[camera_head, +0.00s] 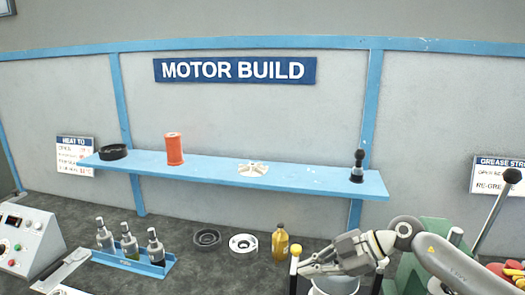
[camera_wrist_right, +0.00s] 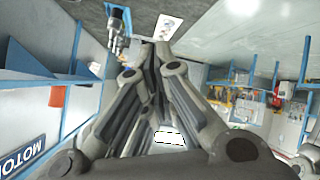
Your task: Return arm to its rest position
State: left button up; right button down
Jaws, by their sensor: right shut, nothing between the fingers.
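My right gripper (camera_head: 304,267) comes in from the right in the head view, pointing left, above the front right part of the bench. Its fingers are shut and hold nothing. In the right wrist view the shut fingers (camera_wrist_right: 155,60) fill the middle of the picture. A white container (camera_head: 340,284) stands below the gripper, partly hidden by it. A yellow-topped upright (camera_head: 295,252) stands right by the fingertips; I cannot tell whether they touch. My left gripper is not in view.
An amber bottle (camera_head: 280,243) and two round parts, one dark (camera_head: 207,239) and one light (camera_head: 243,245), stand left of the gripper. A blue shelf (camera_head: 215,170) spans the wall. A green machine (camera_head: 435,232) is behind my right arm.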

jog(key=s+a+r+m+t+y, duration=0.2)
jog(key=a+r+m+t+y, duration=0.1)
jog(key=a+r+t+y, duration=0.55)
jog(key=s+d+f+m+t+h, duration=0.2)
jog(key=d+f+m+h, duration=0.5)
jog(key=f+m+h, duration=0.15)
jog(key=s+d+f+m+t+h, duration=0.2)
jog(key=s+d+f+m+h, duration=0.1)
jog(key=d+f+m+h, duration=0.6)
jog(key=s+d+f+n+g+h, duration=0.1)
jog(key=s+f+g, duration=0.55)
jog(key=s, duration=0.55)
jog(key=s+d+f+n+g+h, duration=0.1)
jog(key=s+f+g, duration=0.5)
jog(key=s, duration=0.7)
notch_tip(320, 180, down, 25)
jog(key=s, duration=0.1)
jog(key=s+d+f+g, duration=0.1)
jog(key=s+d+f, duration=0.1)
jog(key=s+f, duration=1.5)
jog(key=shift+d, duration=0.35)
